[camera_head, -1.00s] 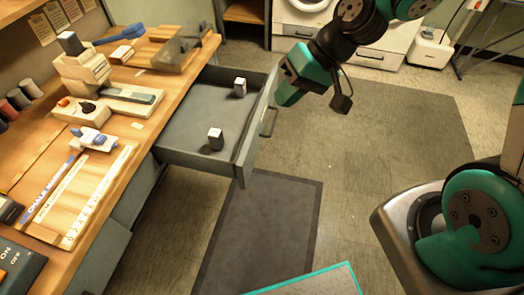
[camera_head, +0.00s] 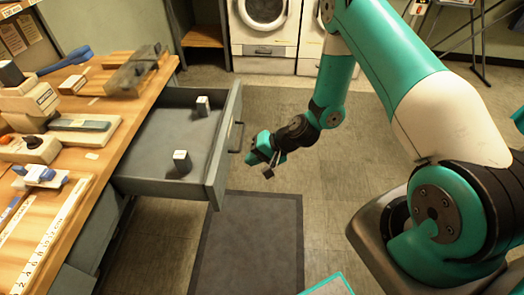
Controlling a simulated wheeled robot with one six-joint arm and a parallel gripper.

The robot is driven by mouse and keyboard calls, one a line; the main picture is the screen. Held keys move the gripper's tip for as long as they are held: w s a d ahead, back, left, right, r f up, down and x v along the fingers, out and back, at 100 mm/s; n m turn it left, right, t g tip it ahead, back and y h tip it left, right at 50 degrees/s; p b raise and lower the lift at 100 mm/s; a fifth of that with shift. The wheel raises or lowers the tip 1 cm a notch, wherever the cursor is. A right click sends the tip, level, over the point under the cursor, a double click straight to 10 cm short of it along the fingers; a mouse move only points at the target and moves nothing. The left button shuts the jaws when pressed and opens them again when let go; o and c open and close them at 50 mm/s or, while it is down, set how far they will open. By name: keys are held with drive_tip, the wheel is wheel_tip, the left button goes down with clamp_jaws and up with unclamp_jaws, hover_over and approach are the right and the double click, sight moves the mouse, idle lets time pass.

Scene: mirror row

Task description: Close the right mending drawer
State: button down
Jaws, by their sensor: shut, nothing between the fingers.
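The grey drawer (camera_head: 150,170) is pulled well out from under the wooden workbench. Two small dark blocks with white tops stand inside it, one toward the back (camera_head: 203,106) and one nearer (camera_head: 182,162). The drawer's front panel (camera_head: 222,150) faces right and carries a bar handle (camera_head: 237,137). My gripper (camera_head: 262,160) is shut and empty, a little to the right of the front panel and handle in the picture. I cannot tell whether it touches the handle, but a gap seems to show.
The workbench (camera_head: 138,90) holds a sewing machine, a ruler (camera_head: 50,235) and other tools. A dark mat (camera_head: 250,235) lies on the floor below the drawer. White washing machines (camera_head: 263,35) stand at the back.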

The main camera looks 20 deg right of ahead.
sight(224, 166)
drive_tip(key=a, duration=0.1)
drive_tip(key=w+a+f, duration=0.1)
drive_tip(key=a, duration=0.1)
drive_tip(key=w+a+f+p, duration=0.1)
drive_tip(key=shift+w+a, duration=0.25)
drive_tip(key=shift+a, duration=0.05)
drive_tip(key=shift+w+a+f, duration=0.1)
drive_tip(key=shift+w+a, duration=0.25)
drive_tip(key=shift+a, duration=0.1)
